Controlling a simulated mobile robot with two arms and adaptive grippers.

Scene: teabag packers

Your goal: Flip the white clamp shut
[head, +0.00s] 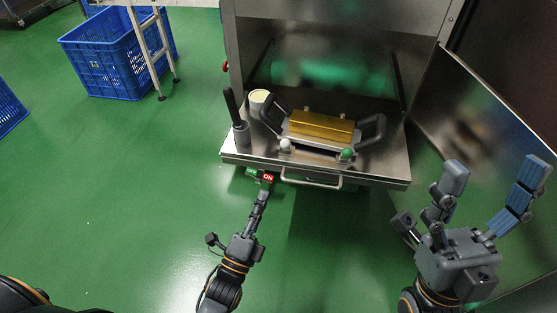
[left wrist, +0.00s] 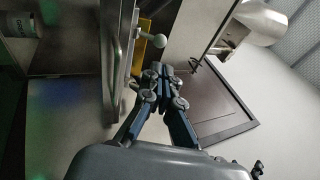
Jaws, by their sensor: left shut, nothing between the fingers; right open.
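The white clamp's round white knob (head: 285,145) stands at the front left of a metal fixture on the steel shelf. A green knob (head: 347,154) stands at the fixture's front right. My left gripper (head: 263,194) is shut and empty, in front of the shelf edge and below the white knob in the head view. My fingers also show closed in the left wrist view (left wrist: 163,74). My right gripper (head: 492,178) is open and empty at the right, near the door panel.
A gold block (head: 320,127) lies in the fixture between two dark handles. A black-handled tool (head: 230,106) and a pale cup (head: 258,99) stand to its left. A bar handle (head: 311,181) and red-green ON switch (head: 266,177) are at the shelf's front. Blue crates (head: 103,62) are far left.

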